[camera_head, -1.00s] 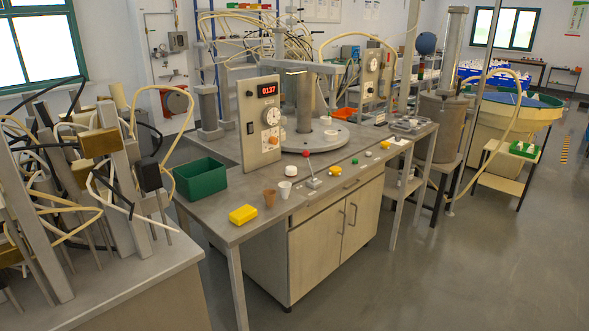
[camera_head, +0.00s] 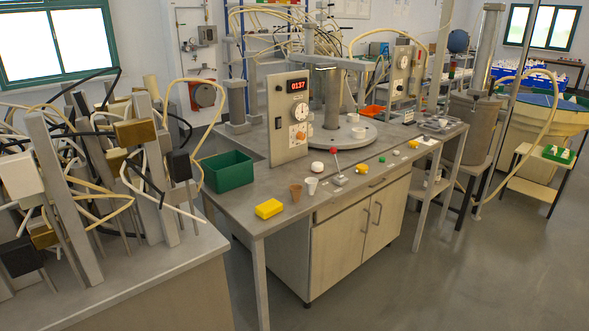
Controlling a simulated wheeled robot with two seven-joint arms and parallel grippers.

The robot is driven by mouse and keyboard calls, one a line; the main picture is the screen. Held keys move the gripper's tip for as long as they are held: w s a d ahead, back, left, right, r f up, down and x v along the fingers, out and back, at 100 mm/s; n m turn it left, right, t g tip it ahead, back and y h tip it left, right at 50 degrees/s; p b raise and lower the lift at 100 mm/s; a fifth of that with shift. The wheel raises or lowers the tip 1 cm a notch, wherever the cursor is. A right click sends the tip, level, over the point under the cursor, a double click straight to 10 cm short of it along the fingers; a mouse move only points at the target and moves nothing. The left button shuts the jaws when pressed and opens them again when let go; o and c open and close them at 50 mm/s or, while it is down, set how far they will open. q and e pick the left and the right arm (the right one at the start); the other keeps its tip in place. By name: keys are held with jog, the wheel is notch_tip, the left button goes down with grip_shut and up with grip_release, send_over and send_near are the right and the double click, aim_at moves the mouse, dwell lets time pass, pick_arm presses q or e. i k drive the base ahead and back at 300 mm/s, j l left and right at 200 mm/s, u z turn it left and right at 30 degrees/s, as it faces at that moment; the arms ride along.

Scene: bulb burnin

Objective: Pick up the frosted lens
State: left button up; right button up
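No thing in the head view can be told for certain as the frosted lens. A small white rounded piece (camera_head: 317,167) sits on the grey workbench (camera_head: 285,226), in front of the panel with the red display. Neither of my grippers is in view.
A green bin (camera_head: 228,172) and a yellow box (camera_head: 269,209) stand on the bench's left part. A red-knobbed lever (camera_head: 336,166) and small yellow and green pieces lie along its front. A cable-filled bench (camera_head: 150,275) fills the left foreground. Floor at right is open.

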aim_at(317, 167)
jog(key=i+l+u, duration=0.15)
jog(key=i+l, duration=0.15)
jog(key=i+l+u, duration=0.1)
jog(key=i+l, duration=0.15)
jog(key=l, duration=0.2)
jog(key=i+l+u, duration=0.15)
jog(key=l, duration=0.3)
jog(key=i+l+u, duration=0.1)
jog(key=i+l, duration=0.25)
jog(key=l, duration=0.05)
